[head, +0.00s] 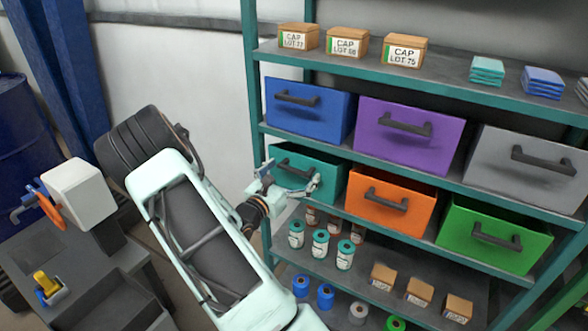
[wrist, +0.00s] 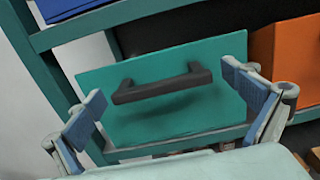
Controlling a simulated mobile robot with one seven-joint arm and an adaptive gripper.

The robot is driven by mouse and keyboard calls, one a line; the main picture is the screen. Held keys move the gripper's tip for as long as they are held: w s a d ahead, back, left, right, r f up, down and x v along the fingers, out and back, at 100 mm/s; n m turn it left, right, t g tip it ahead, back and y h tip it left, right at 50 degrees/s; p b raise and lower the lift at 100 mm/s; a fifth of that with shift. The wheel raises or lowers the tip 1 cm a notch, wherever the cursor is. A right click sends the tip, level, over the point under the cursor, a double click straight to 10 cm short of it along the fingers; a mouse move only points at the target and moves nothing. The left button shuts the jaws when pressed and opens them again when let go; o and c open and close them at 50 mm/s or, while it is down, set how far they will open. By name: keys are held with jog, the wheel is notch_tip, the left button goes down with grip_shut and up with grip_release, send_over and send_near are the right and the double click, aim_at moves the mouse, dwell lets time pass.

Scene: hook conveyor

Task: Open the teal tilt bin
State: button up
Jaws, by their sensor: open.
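The teal tilt bin (head: 325,170) sits at the left end of the shelf's lower bin row in the head view. In the wrist view its teal front (wrist: 175,118) fills the middle, and the dark bar handle (wrist: 162,84) runs across its upper part. The bin front looks shut or nearly so; I cannot tell exactly. My gripper (head: 290,183) is at the bin's front in the head view. In the wrist view my gripper (wrist: 172,112) is open, its blue-padded fingers wide apart to the left and right of the handle. Nothing is between the fingers touching them.
An orange bin (head: 388,198) stands right of the teal one, and a blue bin (head: 305,108) is above it. Jars (head: 320,245) stand on the shelf below. A green shelf post (head: 252,80) rises close to the left. A grey workbench (head: 60,265) is at the left.

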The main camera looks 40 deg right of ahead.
jog(key=c, duration=1.7)
jog(key=b, duration=0.2)
jog(key=a+f+h+b, duration=0.1)
jog(key=shift+s+a+f+t+b, duration=0.2)
jog(key=shift+a+t+b, duration=0.05)
jog(key=shift+t+b, duration=0.15)
jog(key=a+f+h+b, duration=0.1)
jog(key=b, duration=0.1)
jog(key=s+a+f+t+h+b, duration=0.1)
jog(key=h+b, duration=0.1)
jog(key=b, duration=0.1)
jog(key=a+f+t+h+b, duration=0.1)
jog(key=a+b, duration=0.1)
jog(key=shift+s+f+h+b, duration=0.1)
jog(key=shift+s+h+b, duration=0.2)
jog(key=shift+h+b, duration=0.1)
jog(key=shift+s+a+f+b, duration=0.3)
jog(key=shift+a+f, duration=0.35)
jog(key=shift+f, duration=0.1)
jog(key=shift+s+a+f, duration=0.15)
jog(key=shift+a+f, duration=0.1)
jog(key=shift+f, duration=0.3)
jog(key=shift+s+a+f, duration=0.1)
jog(key=shift+a+f, duration=0.1)
jog(key=shift+f, duration=0.35)
